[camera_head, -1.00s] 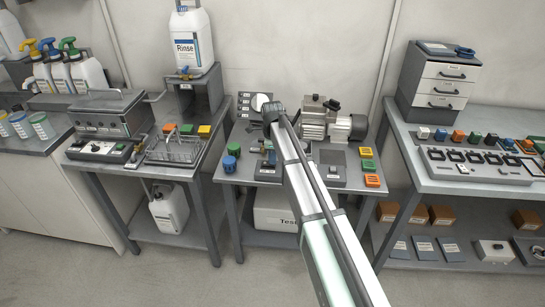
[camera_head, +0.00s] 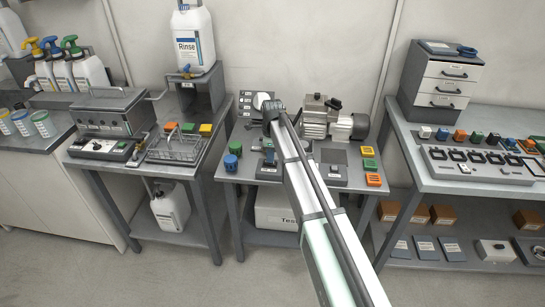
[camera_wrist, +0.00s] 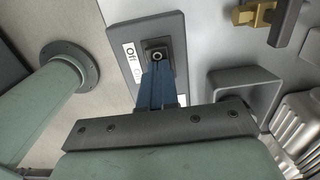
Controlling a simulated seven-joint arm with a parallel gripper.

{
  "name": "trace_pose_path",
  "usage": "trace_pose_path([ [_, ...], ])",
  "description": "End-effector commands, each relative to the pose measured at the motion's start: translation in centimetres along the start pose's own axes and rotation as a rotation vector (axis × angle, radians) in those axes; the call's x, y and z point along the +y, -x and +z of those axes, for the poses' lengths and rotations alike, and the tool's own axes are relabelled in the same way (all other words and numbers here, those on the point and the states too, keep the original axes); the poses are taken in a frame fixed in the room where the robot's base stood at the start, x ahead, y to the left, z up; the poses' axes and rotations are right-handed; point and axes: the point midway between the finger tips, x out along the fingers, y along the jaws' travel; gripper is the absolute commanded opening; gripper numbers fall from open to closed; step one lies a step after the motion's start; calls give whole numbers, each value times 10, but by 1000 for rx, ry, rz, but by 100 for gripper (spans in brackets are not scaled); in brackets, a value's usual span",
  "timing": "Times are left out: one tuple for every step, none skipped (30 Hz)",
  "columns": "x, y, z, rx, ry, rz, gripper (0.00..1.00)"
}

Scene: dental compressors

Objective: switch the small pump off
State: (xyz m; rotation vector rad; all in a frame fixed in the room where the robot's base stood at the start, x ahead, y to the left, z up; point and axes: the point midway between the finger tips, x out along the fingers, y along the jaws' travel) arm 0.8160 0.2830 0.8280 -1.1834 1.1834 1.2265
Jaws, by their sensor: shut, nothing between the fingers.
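A pump with a silver finned motor (camera_head: 325,120) stands at the back of the middle table (camera_head: 233,172); its fins also show at the right of the wrist view (camera_wrist: 300,125). A grey switch plate (camera_wrist: 175,28) with an "Off" label (camera_wrist: 130,52) fills the upper middle of the wrist view. A dark square switch piece (camera_wrist: 157,54) sits on it. My gripper (camera_wrist: 157,72) is shut and empty, its blue fingers right at the switch piece; I cannot tell whether they touch.
A brass fitting (camera_wrist: 255,14) and a grey bracket (camera_wrist: 245,85) are close right of the fingers. Another grey panel (camera_head: 333,168) and coloured blocks (camera_head: 370,165) lie to the right.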

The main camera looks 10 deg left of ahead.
Motion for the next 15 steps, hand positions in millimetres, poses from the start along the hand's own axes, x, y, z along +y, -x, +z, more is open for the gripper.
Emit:
trace_pose_path([
  [0,0,0,0,0,0,0],
  [0,0,0,0,0,0,0],
  [0,0,0,1,0,0,0],
  [0,0,0,1,0,0,0],
  [0,0,0,1,0,0,0],
  [0,0,0,1,0,0,0],
  [0,0,0,1,0,0,0],
  [0,0,0,1,0,0,0],
  [0,1,0,1,0,0,0],
  [0,2,0,1,0,0,0],
  [0,3,0,1,0,0,0],
  [0,6,-1,1,0,-1,0],
  [0,8,-1,1,0,0,0],
  [0,11,-1,1,0,0,0],
  [0,16,-2,0,0,-1,0],
])
